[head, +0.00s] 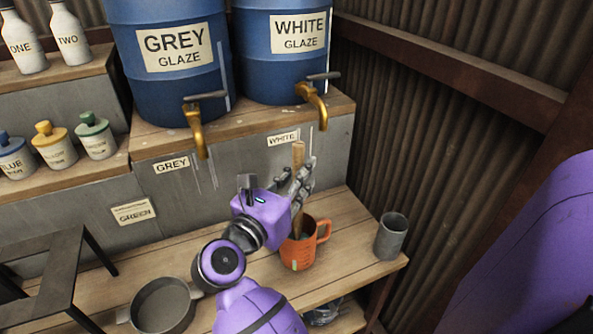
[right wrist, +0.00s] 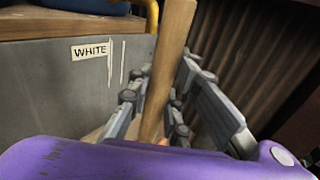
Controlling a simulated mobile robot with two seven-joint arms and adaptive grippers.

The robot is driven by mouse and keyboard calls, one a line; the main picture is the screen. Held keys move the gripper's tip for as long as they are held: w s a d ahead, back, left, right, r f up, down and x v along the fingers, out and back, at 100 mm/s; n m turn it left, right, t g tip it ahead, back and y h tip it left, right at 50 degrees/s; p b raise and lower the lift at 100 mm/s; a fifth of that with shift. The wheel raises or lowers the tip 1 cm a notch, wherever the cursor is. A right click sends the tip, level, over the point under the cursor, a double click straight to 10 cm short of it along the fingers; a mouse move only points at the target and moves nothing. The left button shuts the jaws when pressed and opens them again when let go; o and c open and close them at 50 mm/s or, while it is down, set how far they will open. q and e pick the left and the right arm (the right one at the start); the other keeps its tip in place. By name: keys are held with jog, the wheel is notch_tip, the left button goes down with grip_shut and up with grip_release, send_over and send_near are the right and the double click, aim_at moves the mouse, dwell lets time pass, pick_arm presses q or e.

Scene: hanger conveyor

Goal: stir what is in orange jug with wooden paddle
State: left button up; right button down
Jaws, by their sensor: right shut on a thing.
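The orange jug (head: 308,249) stands on the wooden bench at the right, below the white glaze tap. The wooden paddle (head: 298,158) stands nearly upright with its lower end inside the jug; that end and the jug's contents are hidden. My right gripper (head: 302,178) is above the jug and shut on the paddle's handle. In the right wrist view the paddle (right wrist: 167,70) rises between the fingers (right wrist: 158,100). My left gripper is not in view.
A grey cup (head: 391,236) stands right of the jug near the bench's end. A grey pan (head: 162,306) is at the front left. Blue glaze barrels (head: 170,85) with brass taps (head: 318,105) stand on the shelf behind. A dark metal frame (head: 45,262) is at left.

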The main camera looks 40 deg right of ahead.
notch_tip(320, 180, down, 4)
jog(key=shift+r+b, duration=0.1)
jog(key=shift+b, duration=1.15)
jog(key=shift+f+b, duration=0.75)
jog(key=shift+f, duration=0.15)
jog(key=shift+w, duration=0.15)
